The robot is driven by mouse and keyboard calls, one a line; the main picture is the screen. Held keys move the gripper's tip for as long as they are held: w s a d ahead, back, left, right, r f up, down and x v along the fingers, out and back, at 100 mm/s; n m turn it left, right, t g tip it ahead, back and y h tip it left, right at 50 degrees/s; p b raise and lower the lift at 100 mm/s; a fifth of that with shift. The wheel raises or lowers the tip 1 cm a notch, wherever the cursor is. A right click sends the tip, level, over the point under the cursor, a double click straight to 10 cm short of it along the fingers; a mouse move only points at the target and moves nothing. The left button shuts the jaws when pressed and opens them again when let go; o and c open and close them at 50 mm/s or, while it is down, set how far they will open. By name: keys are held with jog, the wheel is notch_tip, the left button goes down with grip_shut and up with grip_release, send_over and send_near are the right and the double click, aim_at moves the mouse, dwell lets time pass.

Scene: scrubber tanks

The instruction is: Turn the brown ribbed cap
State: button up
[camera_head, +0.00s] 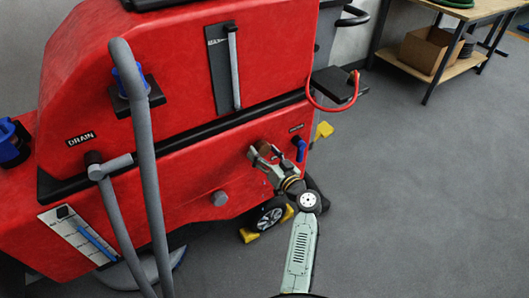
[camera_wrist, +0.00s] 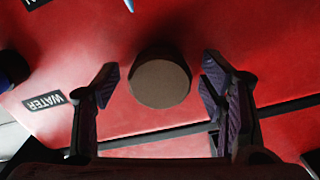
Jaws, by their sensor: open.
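The brown ribbed cap (camera_head: 263,146) is on the red machine's lower side, partly hidden behind my gripper (camera_head: 265,156) in the head view. In the wrist view the cap (camera_wrist: 160,84) shows as a round, dull brown disc seen face-on against the red wall. My gripper (camera_wrist: 160,92) is open in the wrist view, with one finger on each side of the cap. A gap shows between each fingertip and the cap. I cannot tell how far the tips are from the wall in depth.
A blue elbow fitting (camera_head: 300,149) sticks out just right of the cap. A WATER label (camera_wrist: 44,102) is near it. A red hose (camera_head: 333,107) loops at upper right. Grey pipes (camera_head: 140,150) stand left. Open floor (camera_head: 430,190) is right.

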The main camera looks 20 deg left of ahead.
jog(key=shift+c, duration=0.4)
jog(key=c, duration=1.1)
jog(key=shift+m, duration=0.3)
jog(key=shift+m+b, duration=0.65)
jog(key=shift+m, duration=0.25)
jog(key=m, duration=0.2)
jog(key=shift+s+m+b, duration=0.1)
jog(key=shift+m+b, duration=0.2)
jog(key=m, duration=0.3)
jog(key=shift+r, duration=0.15)
jog(key=shift+m+p, duration=0.35)
jog(key=shift+m, duration=1.35)
